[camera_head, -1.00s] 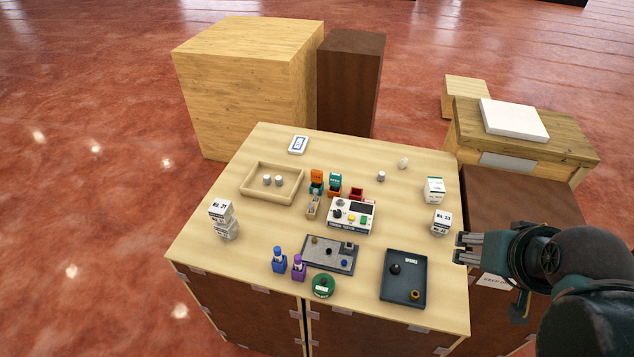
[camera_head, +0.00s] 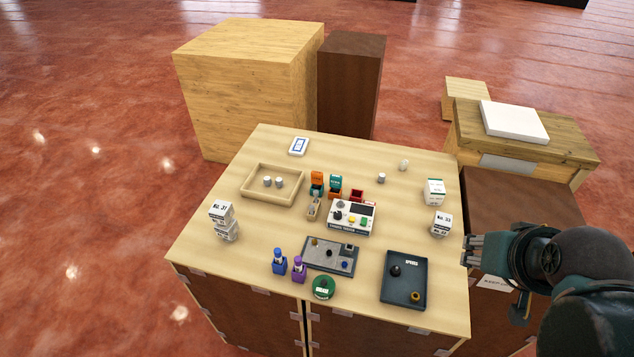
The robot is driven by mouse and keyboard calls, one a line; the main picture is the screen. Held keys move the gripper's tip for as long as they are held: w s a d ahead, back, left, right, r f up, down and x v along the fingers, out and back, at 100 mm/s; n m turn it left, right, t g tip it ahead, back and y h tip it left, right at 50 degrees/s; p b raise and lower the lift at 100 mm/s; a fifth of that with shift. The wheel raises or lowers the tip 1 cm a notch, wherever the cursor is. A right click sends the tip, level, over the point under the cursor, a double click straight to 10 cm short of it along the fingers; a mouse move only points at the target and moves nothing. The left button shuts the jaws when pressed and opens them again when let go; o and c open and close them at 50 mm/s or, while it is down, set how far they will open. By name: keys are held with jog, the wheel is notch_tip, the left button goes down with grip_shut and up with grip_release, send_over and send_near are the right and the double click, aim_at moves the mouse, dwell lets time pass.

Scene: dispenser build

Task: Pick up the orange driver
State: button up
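An orange-topped piece (camera_head: 316,177), which looks like the orange driver, stands upright in a dark teal base near the middle of the table. Its exact shape is too small to make out. Beside it on the right stands a teal-topped piece (camera_head: 335,182) with an orange base. My gripper (camera_head: 468,250) is at the table's right edge, well to the right of the orange piece and apart from it. Its fingers point left and nothing shows between them, but their spacing is unclear.
A white tester box (camera_head: 340,224) with a red part (camera_head: 357,194) behind it stands close to the orange piece. A wooden tray (camera_head: 247,190), a grey board (camera_head: 318,257), a dark tray (camera_head: 395,297), blue (camera_head: 279,264) and purple (camera_head: 299,271) bottles and white boxes (camera_head: 434,191) surround it.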

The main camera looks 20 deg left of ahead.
jog(key=w+a+r+n+g, duration=0.1)
jog(key=w+a+r+n, duration=0.1)
jog(key=w+a+n, duration=0.3)
jog(key=w+a+r+g, duration=0.1)
jog(key=w+a+r, duration=0.15)
jog(key=w, duration=0.55)
jog(key=n+g+b, duration=0.1)
jog(key=n+g, duration=0.4)
jog(key=n, duration=0.8)
send_over(316, 172)
jog(key=f, duration=1.9)
jog(key=shift+d+f, duration=0.2)
jog(key=shift+f, duration=0.15)
jog(key=shift+a+f, duration=0.2)
jog(key=shift+a, duration=0.05)
jog(key=shift+f, duration=1.3)
